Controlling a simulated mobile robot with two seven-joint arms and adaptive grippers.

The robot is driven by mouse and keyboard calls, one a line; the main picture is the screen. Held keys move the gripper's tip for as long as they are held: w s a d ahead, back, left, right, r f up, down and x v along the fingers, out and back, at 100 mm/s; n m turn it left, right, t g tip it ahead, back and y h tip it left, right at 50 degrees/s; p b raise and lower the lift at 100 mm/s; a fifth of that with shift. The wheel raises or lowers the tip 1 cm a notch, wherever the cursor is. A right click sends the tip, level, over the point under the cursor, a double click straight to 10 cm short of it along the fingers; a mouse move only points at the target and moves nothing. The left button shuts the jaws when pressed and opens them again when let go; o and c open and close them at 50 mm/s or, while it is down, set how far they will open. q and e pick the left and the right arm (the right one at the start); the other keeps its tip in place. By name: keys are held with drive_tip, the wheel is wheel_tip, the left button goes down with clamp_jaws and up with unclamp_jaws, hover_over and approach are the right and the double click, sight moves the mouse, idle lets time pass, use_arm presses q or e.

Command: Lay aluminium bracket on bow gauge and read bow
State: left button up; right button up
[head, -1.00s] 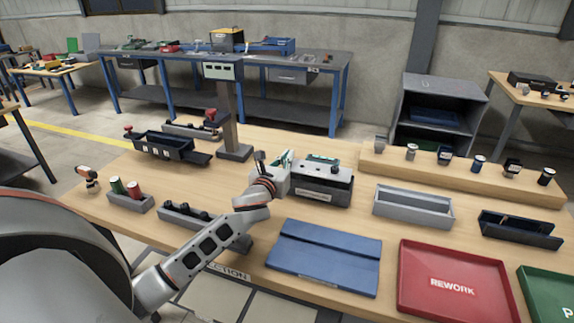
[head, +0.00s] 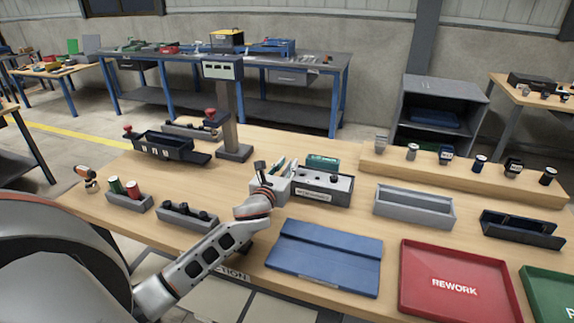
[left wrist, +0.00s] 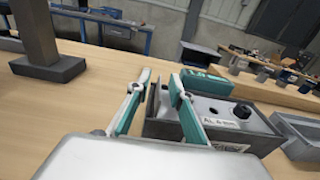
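My left gripper (head: 282,167) is open, with two teal fingers apart and nothing visible between them. It is above the bench at the left end of a dark grey box with a pale top (head: 325,184). In the left wrist view the gripper (left wrist: 160,79) has its right finger overlapping this box (left wrist: 215,109), which carries a label reading about "AL 4 mm", a black knob and a dark hole. A green part (head: 322,162) shows at the box's back edge. I cannot tell which thing is the bow gauge, nor pick out an aluminium bracket. My right gripper is not in view.
A blue board (head: 325,257), a red REWORK tray (head: 456,308) and a green tray (head: 552,285) lie along the front. A grey open bin (head: 414,212) and a dark bin (head: 520,234) stand right. A post with a display (head: 229,120) rises behind left.

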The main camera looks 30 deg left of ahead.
use_arm(q)
drive_tip(key=shift+r, duration=0.2)
drive_tip(key=v, duration=1.2)
drive_tip(key=shift+r+p, duration=0.3)
drive_tip(key=shift+r, duration=0.1)
drive_tip(key=shift+d+f, duration=0.1)
